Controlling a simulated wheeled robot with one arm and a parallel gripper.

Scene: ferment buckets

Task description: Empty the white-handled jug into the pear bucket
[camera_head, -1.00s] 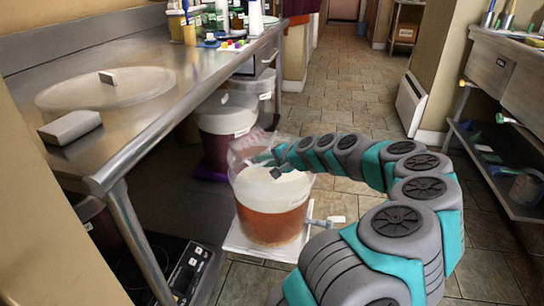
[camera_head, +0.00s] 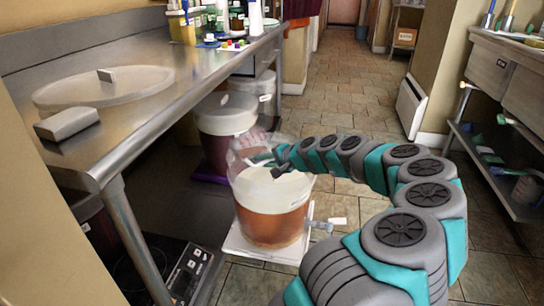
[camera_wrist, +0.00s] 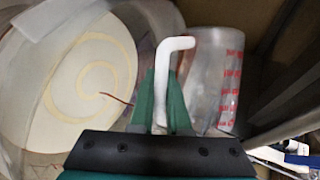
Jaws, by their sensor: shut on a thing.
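A clear jug with red markings (camera_wrist: 222,75) and a white handle (camera_wrist: 168,75) is at my gripper. My gripper (camera_wrist: 160,95) is shut on the white handle in the wrist view. In the head view my gripper (camera_head: 268,162) is over the back left rim of a clear bucket of amber liquid (camera_head: 272,218), and the jug (camera_head: 245,148) shows faintly behind it. The bucket's pale, ringed surface (camera_wrist: 95,75) fills the left of the wrist view. I cannot read a pear label on it, nor tell the jug's tilt or contents. A thin reddish line (camera_wrist: 117,98) crosses near the surface; its nature is unclear.
The bucket stands on a white board (camera_head: 262,252) and has a tap (camera_head: 328,223). A steel table (camera_head: 150,120) is close on the left, with a dark red bucket (camera_head: 225,122) under it. A hotplate (camera_head: 188,275) is at lower left. Floor is clear behind right.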

